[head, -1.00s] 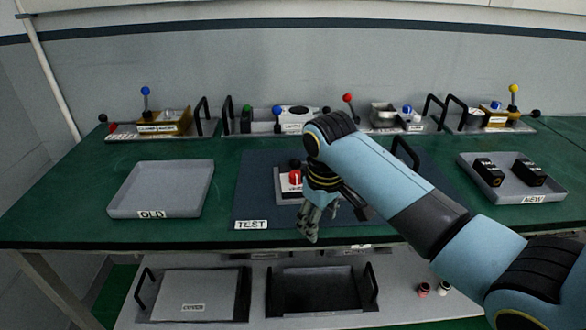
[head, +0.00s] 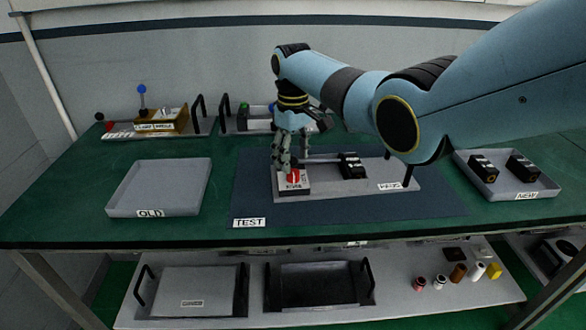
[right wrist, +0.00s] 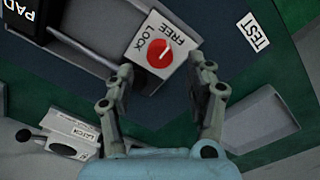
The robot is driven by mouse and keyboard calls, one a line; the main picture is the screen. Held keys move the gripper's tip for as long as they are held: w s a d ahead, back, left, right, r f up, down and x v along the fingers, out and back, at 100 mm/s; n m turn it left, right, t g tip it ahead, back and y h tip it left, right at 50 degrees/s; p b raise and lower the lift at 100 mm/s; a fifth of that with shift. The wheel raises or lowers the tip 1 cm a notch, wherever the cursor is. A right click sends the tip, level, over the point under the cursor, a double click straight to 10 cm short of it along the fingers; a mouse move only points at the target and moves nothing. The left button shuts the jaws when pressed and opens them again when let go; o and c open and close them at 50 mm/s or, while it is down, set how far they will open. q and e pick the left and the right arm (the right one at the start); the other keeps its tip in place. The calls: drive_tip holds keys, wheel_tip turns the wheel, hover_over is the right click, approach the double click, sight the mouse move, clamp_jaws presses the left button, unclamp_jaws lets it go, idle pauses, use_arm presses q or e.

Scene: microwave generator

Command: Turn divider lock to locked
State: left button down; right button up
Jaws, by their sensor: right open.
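The divider lock is a red round knob (head: 293,176) on a small white block at the left end of a grey fixture (head: 340,191) on the TEST mat. In the right wrist view the knob (right wrist: 160,53) has a white pointer line and the words FREE and LOCK beside it. The pointer is turned toward the FREE side. My right gripper (head: 292,158) hangs just above and behind the knob, fingers down. In the right wrist view its open fingers (right wrist: 163,88) are spread, with the knob beyond their tips, apart from both. My left gripper is out of view.
A black module (head: 351,166) sits on the fixture, right of the knob. The OLD tray (head: 160,188) is empty; the NEW tray (head: 513,184) holds two black modules. Lever stations (head: 160,125) line the back. The mat's front strip is clear.

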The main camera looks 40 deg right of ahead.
sight(293, 172)
wheel_tip(293, 172, down, 4)
drive_tip(key=shift+f+b, duration=0.1)
drive_tip(key=shift+b, duration=0.3)
clamp_jaws()
